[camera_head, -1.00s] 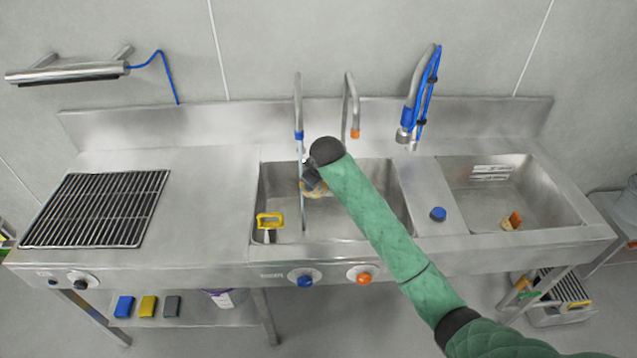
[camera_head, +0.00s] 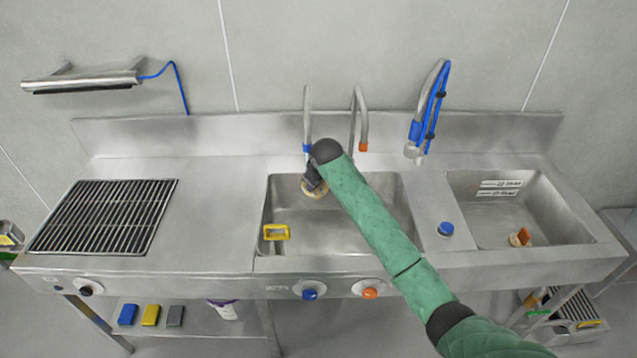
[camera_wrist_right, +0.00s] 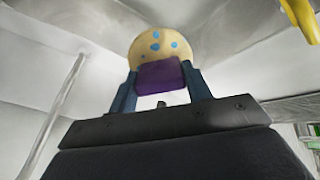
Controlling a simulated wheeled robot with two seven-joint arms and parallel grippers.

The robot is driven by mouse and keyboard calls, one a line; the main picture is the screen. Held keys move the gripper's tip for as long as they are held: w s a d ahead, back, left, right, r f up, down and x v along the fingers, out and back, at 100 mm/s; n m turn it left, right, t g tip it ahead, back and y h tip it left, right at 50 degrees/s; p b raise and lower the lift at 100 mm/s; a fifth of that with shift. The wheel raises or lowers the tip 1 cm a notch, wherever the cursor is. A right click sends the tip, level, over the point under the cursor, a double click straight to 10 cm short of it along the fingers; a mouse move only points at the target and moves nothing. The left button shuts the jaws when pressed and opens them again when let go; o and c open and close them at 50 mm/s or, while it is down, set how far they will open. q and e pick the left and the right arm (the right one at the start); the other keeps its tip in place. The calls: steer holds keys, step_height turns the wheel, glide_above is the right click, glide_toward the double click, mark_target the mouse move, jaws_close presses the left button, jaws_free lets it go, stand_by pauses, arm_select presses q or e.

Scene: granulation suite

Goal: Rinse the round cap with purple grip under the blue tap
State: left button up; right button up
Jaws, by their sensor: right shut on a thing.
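The round cap (camera_wrist_right: 160,45) shows in the right wrist view with a pale yellow face, light blue spots and a purple grip (camera_wrist_right: 160,73). My right gripper (camera_wrist_right: 160,85) is shut on the purple grip. In the head view the cap (camera_head: 314,191) is over the left basin (camera_head: 340,225), just below the blue-ringed tap (camera_head: 307,125). My gripper and arm partly cover the cap and the space under the spout. No water stream shows clearly in the head view. A pale slanting line in the right wrist view may be a pipe or water; I cannot tell. My left gripper is not in view.
A yellow-handled item (camera_head: 276,232) lies in the left basin. An orange-tipped tap (camera_head: 361,120) and a spray hose (camera_head: 432,110) stand to the right. Blue (camera_head: 310,291) and orange (camera_head: 370,291) knobs are on the front. A blue cap (camera_head: 446,229) sits between basins.

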steer(key=shift+w+d, duration=0.15)
steer(key=shift+d, duration=0.05)
stand_by(0.6)
steer(key=shift+w+d, duration=0.1)
steer(key=shift+d, duration=0.25)
steer(key=shift+a, duration=0.6)
steer(key=shift+s, duration=0.2)
steer(key=s+d, duration=0.2)
steer(key=s, duration=0.5)
steer(key=shift+s, duration=0.35)
stand_by(0.4)
steer(key=shift+r, duration=0.1)
stand_by(1.2)
steer(key=s+d+r, duration=0.1)
steer(key=s+r, duration=0.3)
steer(key=shift+s+d, duration=0.2)
steer(key=shift+s, duration=0.2)
stand_by(0.5)
